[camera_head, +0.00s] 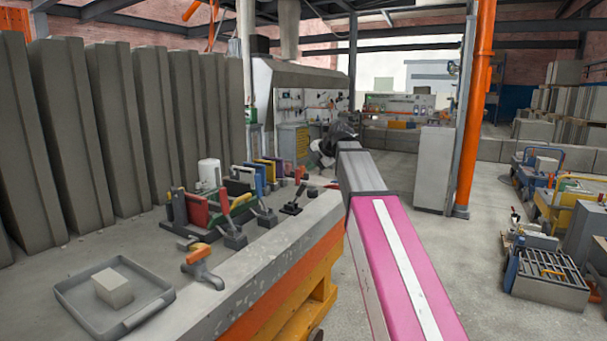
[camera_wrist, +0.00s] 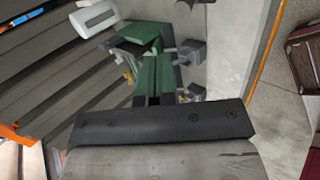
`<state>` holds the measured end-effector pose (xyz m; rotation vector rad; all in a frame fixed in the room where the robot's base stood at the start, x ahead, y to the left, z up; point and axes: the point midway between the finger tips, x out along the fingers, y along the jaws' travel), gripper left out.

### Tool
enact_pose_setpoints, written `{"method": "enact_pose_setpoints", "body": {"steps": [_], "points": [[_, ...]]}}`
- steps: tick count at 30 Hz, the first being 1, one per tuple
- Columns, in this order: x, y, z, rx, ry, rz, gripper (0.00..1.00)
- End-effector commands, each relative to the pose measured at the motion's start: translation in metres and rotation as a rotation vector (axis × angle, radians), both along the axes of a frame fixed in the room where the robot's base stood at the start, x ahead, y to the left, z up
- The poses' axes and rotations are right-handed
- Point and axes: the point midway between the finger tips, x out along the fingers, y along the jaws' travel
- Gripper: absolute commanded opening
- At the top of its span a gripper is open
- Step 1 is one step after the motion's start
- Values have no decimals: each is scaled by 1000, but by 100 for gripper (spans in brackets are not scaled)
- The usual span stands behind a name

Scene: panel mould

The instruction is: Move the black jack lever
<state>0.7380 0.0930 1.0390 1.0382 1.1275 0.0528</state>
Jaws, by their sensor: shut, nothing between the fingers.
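The black jack lever (camera_head: 294,202) stands tilted on a small dark base on the grey bench top, near its right edge in the head view. My gripper (camera_head: 322,153) shows small and dark at the far end of my arm, above and beyond the lever, apart from it. It is shut and empty. In the wrist view a dark screwed plate of my gripper fills the lower middle, and its fingertips cannot be made out. I cannot pick out the black lever for sure there.
A red-handled jack (camera_head: 231,225), an orange clamp (camera_head: 202,266) and a tray (camera_head: 80,312) with a pale block share the bench (camera_head: 262,262). Green blocks (camera_wrist: 146,72) and a white cylinder (camera_wrist: 95,18) show in the wrist view.

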Motion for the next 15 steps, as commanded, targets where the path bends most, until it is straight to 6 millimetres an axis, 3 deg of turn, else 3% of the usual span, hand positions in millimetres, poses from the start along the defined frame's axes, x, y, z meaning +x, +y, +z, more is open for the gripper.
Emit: {"method": "enact_pose_setpoints", "body": {"steps": [15], "points": [[45, 46, -65, -4, 5, 0, 0]]}}
